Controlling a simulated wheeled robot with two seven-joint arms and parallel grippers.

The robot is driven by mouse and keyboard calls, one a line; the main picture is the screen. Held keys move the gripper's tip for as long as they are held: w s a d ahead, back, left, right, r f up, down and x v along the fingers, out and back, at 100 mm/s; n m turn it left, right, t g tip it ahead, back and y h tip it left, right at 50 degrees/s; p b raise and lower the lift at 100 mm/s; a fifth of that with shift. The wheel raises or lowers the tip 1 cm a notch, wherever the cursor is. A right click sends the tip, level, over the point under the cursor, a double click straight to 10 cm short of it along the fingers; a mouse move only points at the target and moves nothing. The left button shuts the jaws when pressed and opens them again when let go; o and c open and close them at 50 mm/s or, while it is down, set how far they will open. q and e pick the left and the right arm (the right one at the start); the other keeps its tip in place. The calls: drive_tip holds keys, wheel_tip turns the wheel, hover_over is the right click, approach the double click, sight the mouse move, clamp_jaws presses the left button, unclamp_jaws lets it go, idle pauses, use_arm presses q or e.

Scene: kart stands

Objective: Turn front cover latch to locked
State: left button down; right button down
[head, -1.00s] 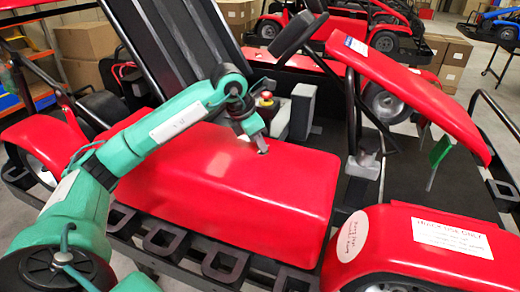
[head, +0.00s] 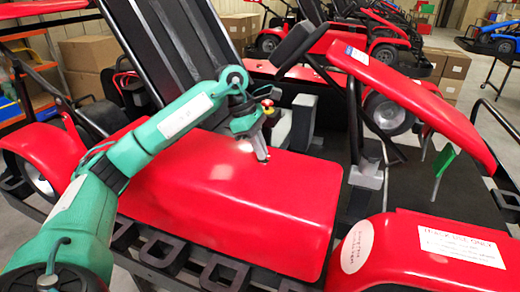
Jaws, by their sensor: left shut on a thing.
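A long red cover (head: 245,208) lies along the near side of the kart, with its upper face towards me. My left gripper (head: 261,155) comes in from the left and points down at the cover's far edge. It is shut on a small metallic latch (head: 264,158) there, most of which the fingers hide. I cannot read the latch's angle. My right gripper is not in view.
A red knob (head: 267,103) stands just behind the gripper, beside a grey box (head: 303,120). A black seat (head: 165,60) rises behind my arm. The steering wheel (head: 293,48) and a red front panel (head: 405,95) are to the right. Cardboard boxes (head: 90,52) stand behind.

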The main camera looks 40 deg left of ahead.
use_arm(q)
drive_tip(key=shift+r, duration=0.1)
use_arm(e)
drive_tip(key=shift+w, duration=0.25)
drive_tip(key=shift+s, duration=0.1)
use_arm(q)
drive_tip(key=c, duration=1.5)
unclamp_jaws()
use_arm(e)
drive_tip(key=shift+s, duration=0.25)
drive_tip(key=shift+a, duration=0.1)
